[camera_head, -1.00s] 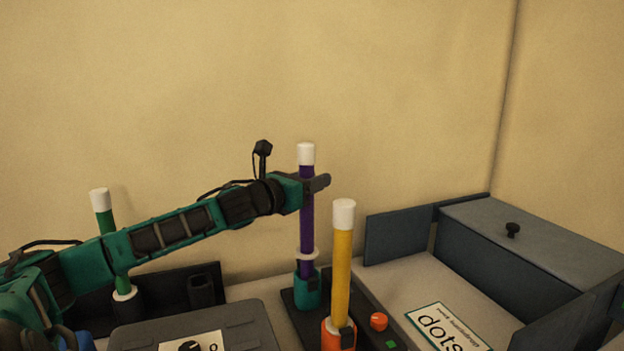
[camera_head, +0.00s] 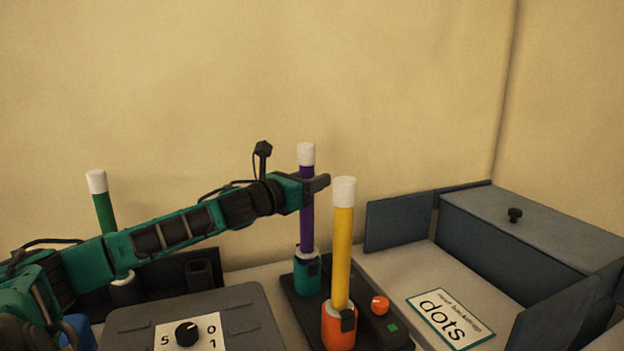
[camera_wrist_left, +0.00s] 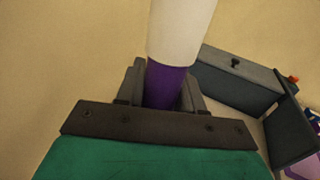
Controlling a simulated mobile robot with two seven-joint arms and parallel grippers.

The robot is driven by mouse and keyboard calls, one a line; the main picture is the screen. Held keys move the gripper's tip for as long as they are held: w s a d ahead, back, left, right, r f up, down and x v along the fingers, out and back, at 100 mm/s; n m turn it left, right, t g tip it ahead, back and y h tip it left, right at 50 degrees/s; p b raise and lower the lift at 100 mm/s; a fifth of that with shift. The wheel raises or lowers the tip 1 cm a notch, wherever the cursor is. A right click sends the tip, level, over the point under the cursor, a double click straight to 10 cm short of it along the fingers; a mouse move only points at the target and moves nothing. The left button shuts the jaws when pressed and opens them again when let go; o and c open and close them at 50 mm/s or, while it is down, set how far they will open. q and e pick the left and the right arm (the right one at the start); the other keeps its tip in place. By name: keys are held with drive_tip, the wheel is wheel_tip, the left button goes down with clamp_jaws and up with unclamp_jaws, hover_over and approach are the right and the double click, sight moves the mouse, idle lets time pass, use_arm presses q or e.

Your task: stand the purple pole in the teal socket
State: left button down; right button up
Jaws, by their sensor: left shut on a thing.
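The purple pole (camera_head: 306,228) has a white cap and a pale collar near its foot. It stands upright, with its foot inside the teal socket (camera_head: 308,276) and the collar at the socket's rim. My left gripper (camera_head: 317,184) is shut on the pole's upper part, just below the cap. In the left wrist view the purple pole (camera_wrist_left: 165,85) sits between my left gripper's fingers (camera_wrist_left: 163,92), the white cap rising above them. The pole's lower part is hidden there. My right gripper is in no view.
A yellow pole (camera_head: 342,255) stands in an orange socket (camera_head: 338,328) close by. A green pole (camera_head: 105,213) stands behind my left arm. A grey dial box (camera_head: 245,311) is in front.

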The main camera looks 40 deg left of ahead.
use_arm(q)
drive_tip(key=shift+f, duration=0.2)
drive_tip(key=c, duration=0.6)
unclamp_jaws()
drive_tip(key=shift+c, duration=0.2)
